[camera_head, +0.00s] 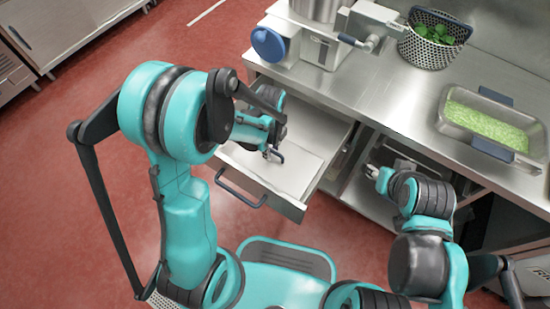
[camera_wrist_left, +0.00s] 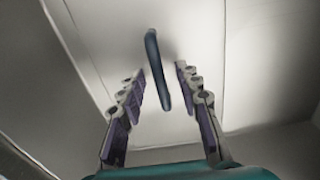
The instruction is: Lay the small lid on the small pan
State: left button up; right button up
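A pale flat panel (camera_head: 285,168), which may be the small lid, lies in the open drawer. My left gripper (camera_head: 273,154) is over it. In the left wrist view my left gripper (camera_wrist_left: 160,95) is open, with a dark blue bar handle (camera_wrist_left: 155,65) between and beyond its fingers. The handle stands on a pale flat surface; contact with the fingers cannot be told. A rectangular steel pan (camera_head: 449,125) with blue handles and green contents sits uncovered on the counter at right; whether it is the small pan is unclear. My right gripper (camera_head: 372,172) is by the open shelf, its fingers too small to read.
The drawer's blue pull handle (camera_head: 240,193) juts out over the red floor. A machine with a blue knob (camera_head: 268,45) and a perforated basket of green leaves (camera_head: 433,48) stand at the back of the counter. The counter (camera_head: 390,95) is bare in between.

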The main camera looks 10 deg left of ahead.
pick_arm(q)
grip_shut()
jog(key=shift+r+p, duration=1.95)
jog(key=shift+r, duration=0.65)
